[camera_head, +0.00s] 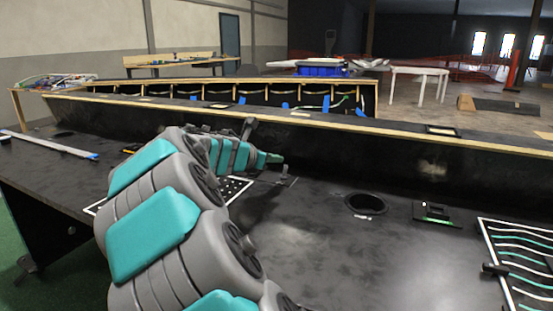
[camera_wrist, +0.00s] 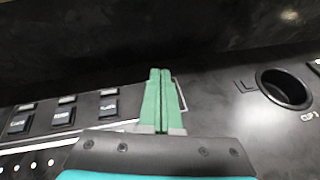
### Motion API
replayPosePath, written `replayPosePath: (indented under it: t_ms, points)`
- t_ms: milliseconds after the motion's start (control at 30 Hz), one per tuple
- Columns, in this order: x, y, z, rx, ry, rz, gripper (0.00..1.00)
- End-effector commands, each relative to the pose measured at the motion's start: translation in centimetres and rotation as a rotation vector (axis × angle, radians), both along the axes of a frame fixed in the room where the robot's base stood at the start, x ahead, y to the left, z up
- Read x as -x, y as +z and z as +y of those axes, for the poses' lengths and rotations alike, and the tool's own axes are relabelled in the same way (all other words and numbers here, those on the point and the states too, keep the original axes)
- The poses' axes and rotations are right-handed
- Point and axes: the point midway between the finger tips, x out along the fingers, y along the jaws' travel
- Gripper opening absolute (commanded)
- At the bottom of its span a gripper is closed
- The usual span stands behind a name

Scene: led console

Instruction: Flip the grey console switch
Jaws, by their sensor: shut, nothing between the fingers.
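My gripper (camera_head: 277,158) reaches over the black console top, and its green fingers are closed together with nothing between them. In the wrist view the fingers (camera_wrist: 160,72) point toward the dark back wall. A small grey upright piece, which looks like the switch (camera_head: 286,173), stands just below and right of the fingertips in the head view. I cannot tell whether the fingers touch it. In the wrist view the fingers cover that spot, and only a thin pale edge shows beside them. Which way the switch is set is not clear.
A round hole (camera_head: 365,204) lies right of the gripper, also in the wrist view (camera_wrist: 284,88). Several square black buttons (camera_wrist: 62,116) sit left of the fingers. A black device (camera_head: 435,213) and a panel with wavy lines (camera_head: 520,250) are farther right. The console's back wall (camera_head: 400,160) rises behind.

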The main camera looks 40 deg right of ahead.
Motion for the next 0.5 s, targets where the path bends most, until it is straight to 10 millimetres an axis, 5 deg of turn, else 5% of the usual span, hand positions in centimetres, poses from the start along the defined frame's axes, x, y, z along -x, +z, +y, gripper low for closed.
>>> replayPosePath:
  t_ms: [167, 500]
  points:
    - [0.5, 1.4, 2.8, 0.002, 0.002, -0.003, 0.00]
    - [0.2, 7.5, 5.2, 0.000, 0.000, -0.005, 0.00]
